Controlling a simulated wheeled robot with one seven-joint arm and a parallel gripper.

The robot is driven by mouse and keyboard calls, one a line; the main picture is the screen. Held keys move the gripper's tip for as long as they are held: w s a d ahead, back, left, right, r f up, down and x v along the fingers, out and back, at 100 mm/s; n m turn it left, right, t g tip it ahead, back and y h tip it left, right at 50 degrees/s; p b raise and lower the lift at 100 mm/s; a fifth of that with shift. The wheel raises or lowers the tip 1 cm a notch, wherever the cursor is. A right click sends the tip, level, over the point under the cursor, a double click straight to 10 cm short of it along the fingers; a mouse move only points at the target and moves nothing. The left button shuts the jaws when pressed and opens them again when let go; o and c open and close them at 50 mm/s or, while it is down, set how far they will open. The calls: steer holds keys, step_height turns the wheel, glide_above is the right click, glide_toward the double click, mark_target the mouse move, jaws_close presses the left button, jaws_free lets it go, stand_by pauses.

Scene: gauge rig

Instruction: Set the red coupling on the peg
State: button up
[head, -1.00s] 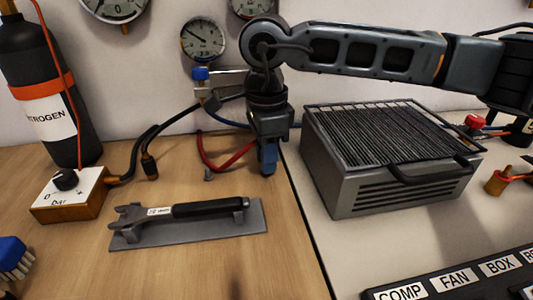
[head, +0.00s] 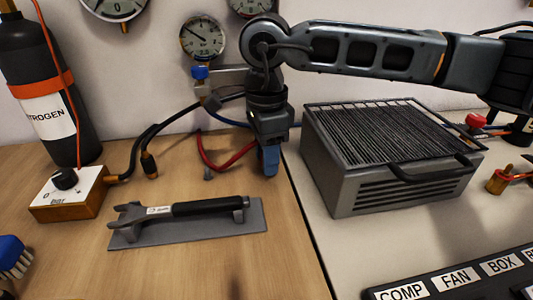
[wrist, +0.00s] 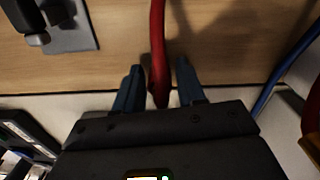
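My gripper (head: 269,160) points down beside the red hose (head: 222,166), with its blue fingers low over the wooden bench. In the wrist view, the two fingers of my gripper (wrist: 161,86) stand apart. The red hose (wrist: 157,45) runs down between them, with a gap visible on at least the right side. Its lower end shows between the fingers, but I cannot make out a separate coupling there. A small grey stub (head: 208,174) stands on the bench below the hose bend; I cannot tell whether it is the peg.
A grey box with a ribbed top (head: 400,190) stands close to the right. A nitrogen bottle (head: 45,80) and a white-topped regulator box (head: 75,190) are at left. Hoses and gauges (head: 203,38) are behind.

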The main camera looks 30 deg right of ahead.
steer(key=o, duration=0.6)
steer(key=shift+c, duration=0.2)
steer(key=shift+r, duration=0.1)
steer(key=shift+r, duration=3.75)
